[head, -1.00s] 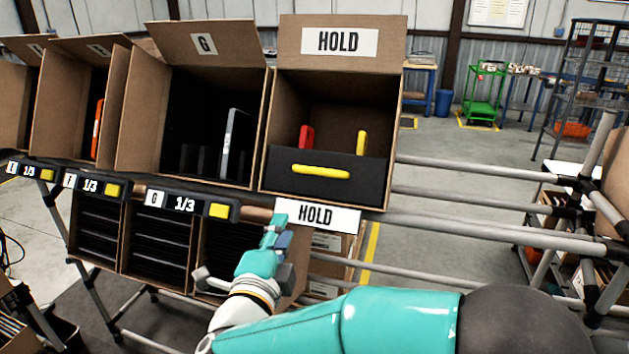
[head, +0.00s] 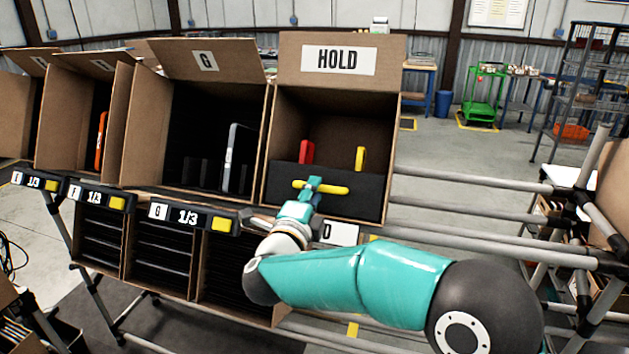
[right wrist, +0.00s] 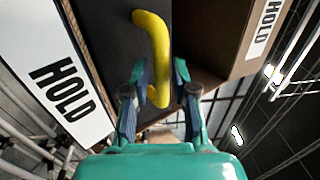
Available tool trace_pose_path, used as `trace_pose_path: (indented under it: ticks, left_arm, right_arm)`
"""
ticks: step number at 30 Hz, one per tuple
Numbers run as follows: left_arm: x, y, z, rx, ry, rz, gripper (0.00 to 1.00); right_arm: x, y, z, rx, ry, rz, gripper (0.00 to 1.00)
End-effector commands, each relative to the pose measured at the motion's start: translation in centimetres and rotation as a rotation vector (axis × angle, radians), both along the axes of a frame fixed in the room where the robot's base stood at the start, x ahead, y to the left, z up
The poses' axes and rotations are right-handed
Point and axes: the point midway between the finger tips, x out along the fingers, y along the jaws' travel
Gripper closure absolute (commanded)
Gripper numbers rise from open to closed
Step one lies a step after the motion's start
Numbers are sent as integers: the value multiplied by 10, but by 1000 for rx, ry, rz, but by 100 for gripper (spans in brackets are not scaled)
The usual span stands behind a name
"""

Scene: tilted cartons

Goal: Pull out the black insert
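The black insert (head: 357,201) sits inside the cardboard HOLD carton (head: 390,130), its front panel facing me. A yellow handle (head: 338,190) runs across the panel. My right gripper (head: 313,186) is at the left half of this handle. In the right wrist view, the gripper (right wrist: 160,75) has its two fingers apart, with the yellow handle (right wrist: 155,40) passing between them. I cannot tell whether either finger touches it. The black panel (right wrist: 110,35) shows behind the handle. A red item (head: 307,152) and a yellow item (head: 361,158) stand behind the panel. My left gripper is not in view.
A G carton (head: 150,125) with an upright grey item (head: 240,158) stands directly left. More tilted cartons continue leftward. Below are label rails (head: 190,216) and lower black-filled boxes. Grey rack tubes (head: 480,183) extend right.

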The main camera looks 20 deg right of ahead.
Motion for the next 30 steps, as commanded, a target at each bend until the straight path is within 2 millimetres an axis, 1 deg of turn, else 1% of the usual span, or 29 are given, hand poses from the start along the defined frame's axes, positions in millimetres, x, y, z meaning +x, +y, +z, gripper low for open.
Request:
trace_pose_path:
  ticks: [1,3,6,15,16,20,21,30]
  left_arm:
    - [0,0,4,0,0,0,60]
    - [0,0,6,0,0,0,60]
    - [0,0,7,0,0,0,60]
    - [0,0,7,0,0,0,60]
    - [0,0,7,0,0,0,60]
    - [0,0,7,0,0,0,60]
    - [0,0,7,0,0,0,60]
    - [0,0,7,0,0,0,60]
  right_arm:
    - [6,-4,1,0,2,-1,73]
    - [11,-7,2,1,1,-1,73]
    - [15,-10,2,0,1,1,73]
    - [17,-11,1,0,1,2,73]
    - [17,-10,1,0,1,2,75]
    - [17,-10,1,0,1,3,97]
    - [17,-10,1,0,2,3,100]
    - [17,-10,0,0,5,3,100]
